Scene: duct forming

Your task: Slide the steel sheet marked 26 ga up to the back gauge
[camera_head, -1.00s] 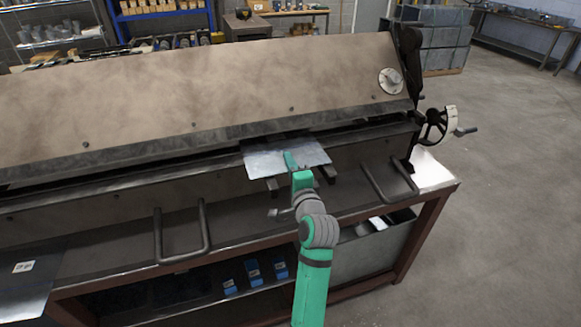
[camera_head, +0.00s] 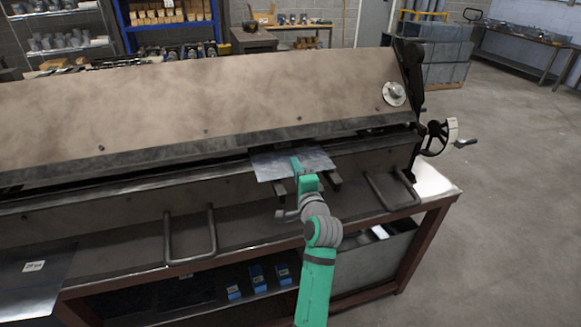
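A thin silver steel sheet (camera_head: 275,167) lies flat, its far edge at or under the dark clamping edge of the bending machine (camera_head: 200,105). No marking is legible on it. My green gripper (camera_head: 297,165) is at the sheet's near edge, with a tip over its top face. I cannot tell whether the fingers grip the sheet or only touch it. Another dark sheet (camera_head: 30,292) lies at the lower left with a white label (camera_head: 34,266), whose text is too blurred to read surely. The back gauge is not visible behind the machine's beam.
Two dark bar supports (camera_head: 332,180) jut out below the silver sheet. Bar handles stand at the front, left (camera_head: 190,235) and right (camera_head: 391,190). A handwheel (camera_head: 438,138) is at the right end. Blue boxes (camera_head: 258,275) sit on the lower shelf.

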